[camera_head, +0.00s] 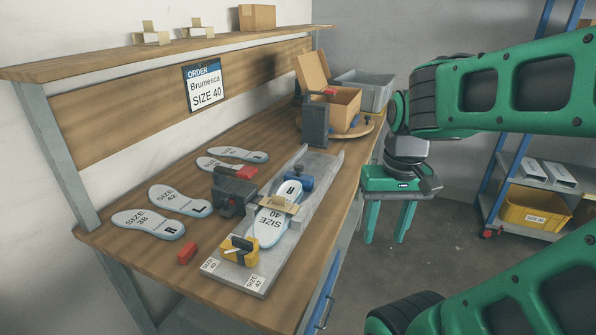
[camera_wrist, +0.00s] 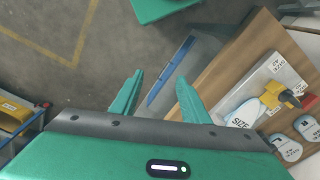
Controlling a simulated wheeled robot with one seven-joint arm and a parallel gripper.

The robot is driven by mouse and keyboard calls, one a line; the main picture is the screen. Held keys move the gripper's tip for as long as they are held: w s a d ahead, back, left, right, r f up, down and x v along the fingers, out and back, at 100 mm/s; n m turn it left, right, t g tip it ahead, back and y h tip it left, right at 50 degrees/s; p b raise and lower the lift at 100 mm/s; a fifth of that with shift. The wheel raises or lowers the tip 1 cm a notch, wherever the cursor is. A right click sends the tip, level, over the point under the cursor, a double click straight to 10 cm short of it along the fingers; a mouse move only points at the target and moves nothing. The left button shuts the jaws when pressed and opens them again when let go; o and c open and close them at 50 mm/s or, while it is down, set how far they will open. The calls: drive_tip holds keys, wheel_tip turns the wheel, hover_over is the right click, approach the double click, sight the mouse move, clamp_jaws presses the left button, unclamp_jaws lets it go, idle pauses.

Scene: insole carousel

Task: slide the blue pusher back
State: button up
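The blue pusher (camera_head: 300,181) sits on the grey fixture (camera_head: 317,165) on the workbench, at the far end of a white insole labelled SIZE 40 (camera_head: 267,228). A tan strip (camera_head: 278,204) crosses over that insole. A yellow pusher (camera_head: 238,249) sits at the fixture's near end; it also shows in the wrist view (camera_wrist: 270,97). My gripper (camera_head: 386,240) points down to the right of the bench, well apart from the fixture. Its two green fingers are spread and empty in the wrist view (camera_wrist: 155,90). The blue pusher is not visible in the wrist view.
Several labelled insoles (camera_head: 168,195), a dark clamp with a red top (camera_head: 234,188) and a red block (camera_head: 187,252) lie left of the fixture. An open cardboard box (camera_head: 345,106) and grey bin stand at the far end. Open floor (camera_head: 440,250) lies right of the bench.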

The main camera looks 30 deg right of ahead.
drive_tip(key=w+d+r+n+t, duration=0.1)
drive_tip(key=w+r, duration=0.2)
drive_tip(key=w, duration=0.5)
drive_tip(key=w+d+r+n+t, duration=0.1)
drive_tip(key=w+r, duration=0.1)
drive_tip(key=w, duration=0.6)
drive_tip(key=n+t, duration=0.2)
approach(299, 167)
drive_tip(key=x, duration=0.8)
drive_tip(key=shift+w+f, duration=0.1)
drive_tip(key=shift+c, duration=0.2)
clamp_jaws()
